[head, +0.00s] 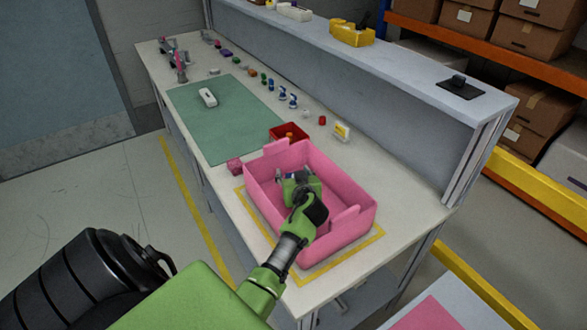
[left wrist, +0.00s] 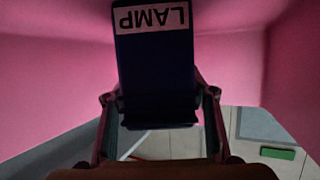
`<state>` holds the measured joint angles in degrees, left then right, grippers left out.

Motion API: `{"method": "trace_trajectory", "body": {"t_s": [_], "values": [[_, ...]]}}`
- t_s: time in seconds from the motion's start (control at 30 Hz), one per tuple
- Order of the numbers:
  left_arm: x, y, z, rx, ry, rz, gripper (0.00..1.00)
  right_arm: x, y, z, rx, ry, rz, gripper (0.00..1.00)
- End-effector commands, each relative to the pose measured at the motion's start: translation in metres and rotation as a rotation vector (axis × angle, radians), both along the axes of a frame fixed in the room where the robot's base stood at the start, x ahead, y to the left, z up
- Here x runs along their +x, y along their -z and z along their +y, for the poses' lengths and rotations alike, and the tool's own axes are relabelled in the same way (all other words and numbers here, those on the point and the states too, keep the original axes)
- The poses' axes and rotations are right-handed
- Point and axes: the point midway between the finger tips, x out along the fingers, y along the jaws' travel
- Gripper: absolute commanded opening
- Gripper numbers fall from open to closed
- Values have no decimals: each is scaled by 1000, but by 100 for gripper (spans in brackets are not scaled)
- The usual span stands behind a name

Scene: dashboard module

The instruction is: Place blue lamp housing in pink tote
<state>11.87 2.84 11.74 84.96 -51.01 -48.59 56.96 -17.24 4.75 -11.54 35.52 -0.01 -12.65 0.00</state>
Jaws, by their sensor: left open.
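The pink tote (head: 345,192) stands on the near end of the bench, inside a yellow outline. My left gripper (head: 294,182) reaches down into the tote, and its jaws are open. In the left wrist view, the dark blue lamp housing (left wrist: 156,68) lies between the spread fingers, with a white label reading LAMP upside down. Narrow gaps show between the housing and the fingers. Pink tote walls surround it in that view. In the head view my gripper largely hides the housing. My right gripper is not in view.
A red bin (head: 290,131) stands just behind the tote, and a small pink block (head: 235,166) sits beside it. A green mat (head: 226,120) carries a white part (head: 208,97). Several small coloured parts line the bench. A raised shelf (head: 400,75) runs along the right.

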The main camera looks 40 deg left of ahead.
Motion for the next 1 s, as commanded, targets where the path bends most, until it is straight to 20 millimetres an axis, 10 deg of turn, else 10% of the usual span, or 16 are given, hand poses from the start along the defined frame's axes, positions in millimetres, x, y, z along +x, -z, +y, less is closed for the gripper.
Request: {"method": "trace_trajectory", "body": {"t_s": [1.0], "values": [[-43,-31,-54,0,0,0,52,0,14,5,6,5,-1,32]]}}
